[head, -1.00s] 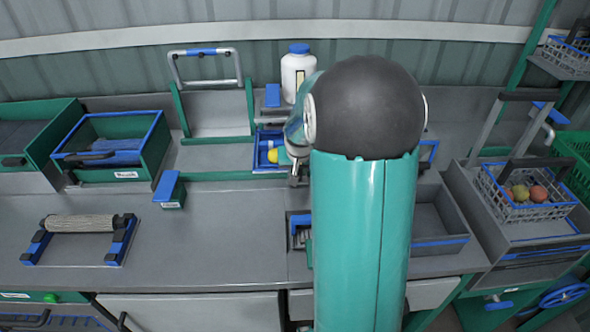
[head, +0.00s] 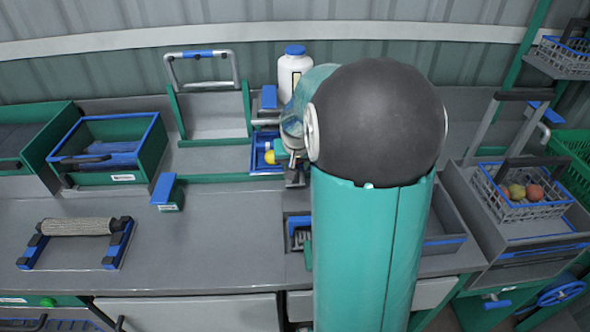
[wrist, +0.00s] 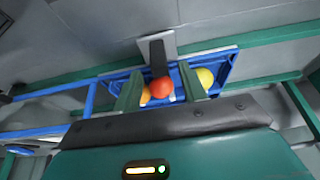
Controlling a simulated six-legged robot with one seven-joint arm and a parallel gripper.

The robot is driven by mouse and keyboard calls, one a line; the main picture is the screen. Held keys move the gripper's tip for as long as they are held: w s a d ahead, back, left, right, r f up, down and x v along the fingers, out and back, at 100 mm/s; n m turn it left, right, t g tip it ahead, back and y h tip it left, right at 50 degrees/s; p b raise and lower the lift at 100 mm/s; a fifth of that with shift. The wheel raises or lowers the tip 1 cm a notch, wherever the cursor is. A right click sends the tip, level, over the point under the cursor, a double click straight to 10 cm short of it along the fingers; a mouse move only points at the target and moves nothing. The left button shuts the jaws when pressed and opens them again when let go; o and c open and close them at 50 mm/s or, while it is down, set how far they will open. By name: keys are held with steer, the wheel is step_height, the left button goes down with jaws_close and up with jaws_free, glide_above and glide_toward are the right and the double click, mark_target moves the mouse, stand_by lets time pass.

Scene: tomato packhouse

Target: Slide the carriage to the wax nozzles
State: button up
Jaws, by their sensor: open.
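The carriage is a blue tray (head: 256,160) on green rails at the back of the bench, partly hidden by my arm. In the wrist view its blue rim (wrist: 229,66) surrounds a red, an orange and a yellow tomato. A dark upright post (wrist: 158,52) with a grey plate stands at its far side. My gripper (wrist: 160,70) is open, its two green fingers over the tray on either side of the red tomato and post. I cannot tell whether they touch it. In the head view my gripper (head: 290,166) is at the tray's right. I cannot make out the wax nozzles.
A white bottle (head: 295,70) stands behind the tray. A raised blue-gripped handle frame (head: 202,84) and a green bin (head: 152,150) are to the left. A roller stand (head: 78,228) is front left. A wire basket of tomatoes (head: 508,208) is at the right.

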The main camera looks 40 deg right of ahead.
steer(key=v, duration=0.9)
steer(key=shift+r, duration=0.2)
